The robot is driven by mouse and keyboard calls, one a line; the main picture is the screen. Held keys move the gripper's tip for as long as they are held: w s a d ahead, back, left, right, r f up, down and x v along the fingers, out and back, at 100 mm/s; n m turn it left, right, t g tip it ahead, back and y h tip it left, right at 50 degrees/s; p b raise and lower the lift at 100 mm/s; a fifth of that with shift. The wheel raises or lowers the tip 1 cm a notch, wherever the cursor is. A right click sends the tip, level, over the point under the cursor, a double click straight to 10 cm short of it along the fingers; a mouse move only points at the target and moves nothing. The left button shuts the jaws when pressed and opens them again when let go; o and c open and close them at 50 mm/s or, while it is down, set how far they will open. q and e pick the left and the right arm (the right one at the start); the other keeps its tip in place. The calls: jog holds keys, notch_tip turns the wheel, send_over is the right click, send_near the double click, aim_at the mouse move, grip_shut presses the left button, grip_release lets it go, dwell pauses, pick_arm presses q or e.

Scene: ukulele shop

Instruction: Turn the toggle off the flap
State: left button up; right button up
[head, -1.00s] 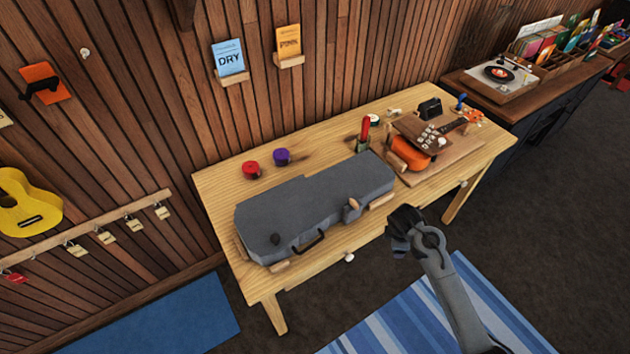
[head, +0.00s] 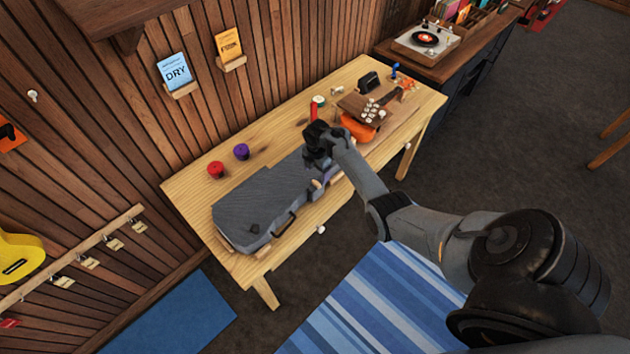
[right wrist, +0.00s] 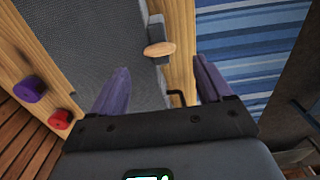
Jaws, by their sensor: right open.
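A long grey case (head: 255,195) lies on the wooden table. In the right wrist view its grey felt-like side (right wrist: 95,45) fills the left and middle. A tan oval wooden toggle (right wrist: 160,49) sits at the case's edge there, across the end of a narrow grey flap (right wrist: 156,25). My right gripper (right wrist: 161,85) is open, its two purple fingers apart and empty, with the toggle showing beyond and between them. In the head view my right gripper (head: 318,163) is over the case's right part and hides some of it. My left gripper is not in view.
Red (head: 216,170) and purple (head: 241,151) round pieces stand behind the case. An orange ukulele (head: 357,128) and a red upright item (head: 314,111) are at the table's right part. The table's front left (head: 235,262) is bare.

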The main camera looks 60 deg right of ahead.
aim_at(316, 183)
jog(key=shift+f+b, duration=0.65)
jog(key=shift+f, duration=2.35)
jog(key=c, duration=1)
jog(key=shift+c, duration=0.2)
